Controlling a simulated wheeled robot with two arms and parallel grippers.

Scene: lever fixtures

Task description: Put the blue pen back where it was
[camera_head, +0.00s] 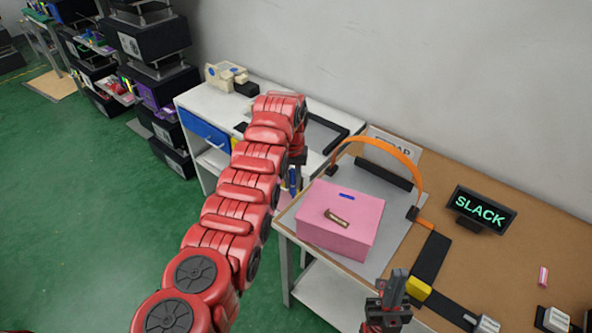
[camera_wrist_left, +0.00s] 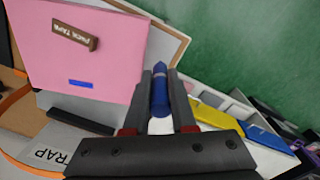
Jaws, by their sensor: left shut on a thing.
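My left gripper (camera_head: 296,172) is shut on the blue pen (camera_head: 293,182), to the left of the pink box. In the left wrist view the pen (camera_wrist_left: 160,88) lies between the two dark fingers, its lower part partly hidden by the gripper. The pink box (camera_head: 341,222) stands on a grey sheet at the bench's left end, with a brown "PACK TAPE" label (camera_wrist_left: 75,36) and a small blue mark (camera_head: 347,196) on top. My right gripper (camera_head: 396,285) is low in the head view, right of the box; its finger gap is unclear.
An orange strap (camera_head: 385,151) arches behind the box. A "SLACK" display (camera_head: 480,209), a yellow block (camera_head: 418,288) and a pink marker (camera_head: 543,277) are on the brown bench (camera_head: 512,245). A white table (camera_head: 185,103) with a blue drawer front (camera_head: 207,133) stands behind my left arm.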

